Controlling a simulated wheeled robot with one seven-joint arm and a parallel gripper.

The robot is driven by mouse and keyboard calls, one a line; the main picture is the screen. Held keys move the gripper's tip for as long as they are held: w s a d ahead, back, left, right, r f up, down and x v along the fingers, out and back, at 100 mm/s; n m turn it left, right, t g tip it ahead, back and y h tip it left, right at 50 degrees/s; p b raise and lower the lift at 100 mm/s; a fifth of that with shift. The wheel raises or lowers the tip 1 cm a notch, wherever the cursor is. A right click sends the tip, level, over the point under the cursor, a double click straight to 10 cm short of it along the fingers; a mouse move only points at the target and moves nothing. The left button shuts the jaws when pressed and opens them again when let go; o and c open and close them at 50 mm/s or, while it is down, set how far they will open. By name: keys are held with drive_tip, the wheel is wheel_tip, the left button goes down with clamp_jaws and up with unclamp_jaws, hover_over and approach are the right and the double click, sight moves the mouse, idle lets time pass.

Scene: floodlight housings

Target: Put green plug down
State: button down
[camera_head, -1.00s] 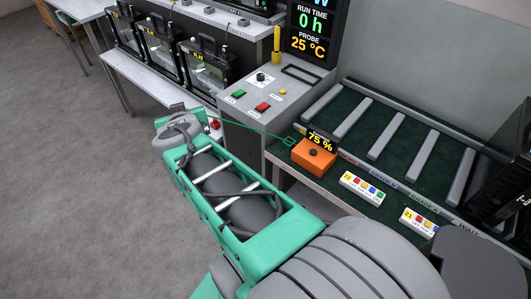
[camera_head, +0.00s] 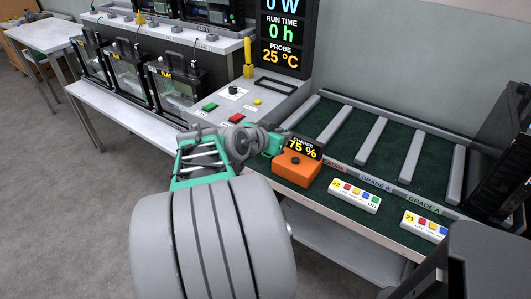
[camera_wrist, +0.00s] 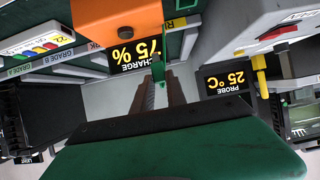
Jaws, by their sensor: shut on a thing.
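The green plug (camera_wrist: 158,72) shows in the wrist view between the two brown fingers of my gripper (camera_wrist: 160,88), which is shut on it. Plug and fingertips are close to the orange charger box (camera_wrist: 105,18) with its "CHARGE 75 %" display. I cannot tell whether the plug touches anything beyond the fingers. In the head view the orange box (camera_head: 297,169) stands at the left end of the green bench, and my gripper (camera_head: 275,144) is just left of it, above the bench. There the plug and fingertips are hidden or too small to make out.
A grey control panel (camera_head: 240,100) with green and red buttons and a yellow post (camera_head: 248,57) stands left of the gripper. Two white button strips (camera_head: 355,195) (camera_head: 425,224) lie on the bench's front edge. Grey dividers (camera_head: 371,133) split the bench behind into lanes.

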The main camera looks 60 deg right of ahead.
drive_tip(key=w+d+f, duration=0.1)
drive_tip(key=w+f, duration=0.1)
drive_tip(key=w+d+f, duration=0.1)
drive_tip(key=w+f, duration=0.3)
drive_tip(key=shift+w+d+f+b, duration=0.2)
drive_tip(key=shift+d+f+b, duration=0.15)
drive_tip(key=shift+d, duration=0.05)
drive_tip(key=shift+w+f, duration=0.1)
drive_tip(key=shift+f, duration=1.65)
drive_tip(key=c, duration=1.8)
unclamp_jaws()
drive_tip(key=shift+f+b, duration=0.1)
drive_tip(key=shift+b, duration=0.25)
drive_tip(key=o, duration=0.5)
drive_tip(key=shift+c, duration=0.2)
